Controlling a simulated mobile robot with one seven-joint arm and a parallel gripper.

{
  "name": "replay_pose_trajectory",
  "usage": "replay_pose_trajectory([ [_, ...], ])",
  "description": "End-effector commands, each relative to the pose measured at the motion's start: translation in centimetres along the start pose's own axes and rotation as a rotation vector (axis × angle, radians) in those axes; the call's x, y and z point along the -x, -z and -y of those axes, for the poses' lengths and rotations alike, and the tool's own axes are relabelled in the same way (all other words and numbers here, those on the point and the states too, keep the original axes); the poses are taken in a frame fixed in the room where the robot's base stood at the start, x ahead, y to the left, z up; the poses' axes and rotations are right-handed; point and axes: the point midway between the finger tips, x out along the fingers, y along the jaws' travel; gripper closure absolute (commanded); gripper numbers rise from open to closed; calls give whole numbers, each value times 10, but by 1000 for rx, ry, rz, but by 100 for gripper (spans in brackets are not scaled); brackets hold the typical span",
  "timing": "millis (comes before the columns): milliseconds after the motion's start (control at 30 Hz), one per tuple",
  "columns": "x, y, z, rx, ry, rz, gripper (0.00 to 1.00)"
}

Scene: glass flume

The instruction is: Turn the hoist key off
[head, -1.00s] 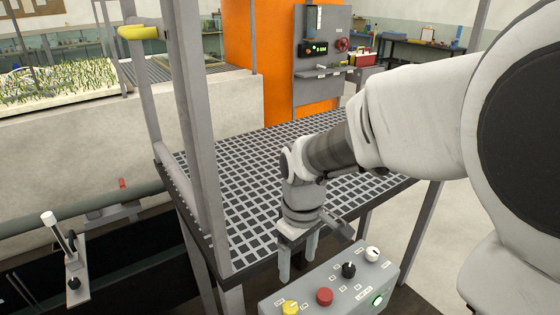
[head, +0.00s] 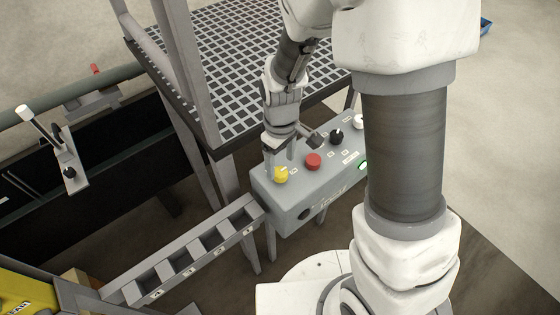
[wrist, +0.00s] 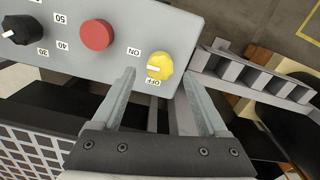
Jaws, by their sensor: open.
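A yellow rotary knob (head: 281,174) sits at the left end of a grey control box (head: 285,200). In the wrist view the knob (wrist: 160,65) has ON and OFF labels beside it, and its white mark points left, between the two labels. It is the only control seen with those labels; the word hoist is not readable. My gripper (head: 279,150) is just behind the knob in the head view. In the wrist view the two fingers of my gripper (wrist: 160,76) are apart and empty, one to each side of the knob; contact is not visible.
A red button (head: 313,161), a black dial (head: 337,137) and a white knob (head: 359,121) share the box top. A green-lit switch (head: 363,165) is on its front. A grating platform (head: 235,60) and its posts stand behind. A slotted grey rail (head: 190,255) adjoins the box at left.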

Motion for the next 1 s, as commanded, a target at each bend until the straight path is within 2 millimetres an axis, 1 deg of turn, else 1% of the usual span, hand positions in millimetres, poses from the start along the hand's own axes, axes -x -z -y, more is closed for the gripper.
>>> replay_pose_trajectory([
  [33, -11, -1, 0, -1, 2, 4, 24],
  [200, -28, 0, 0, 0, 1, 2, 24],
  [333, -34, 0, 0, 1, 1, 1, 24],
  [600, -34, 0, 0, 0, 0, 0, 24],
  [667, -34, 0, 0, 0, 0, 0, 32],
  [700, -34, 0, 0, 0, 0, 0, 40],
  [767, -34, 0, 0, 0, 0, 0, 50],
  [900, -34, 0, 0, 0, 0, 0, 76],
  [967, -34, 0, 0, 0, 0, -1, 86],
  [1000, -34, 0, 0, 0, 0, -1, 94],
])
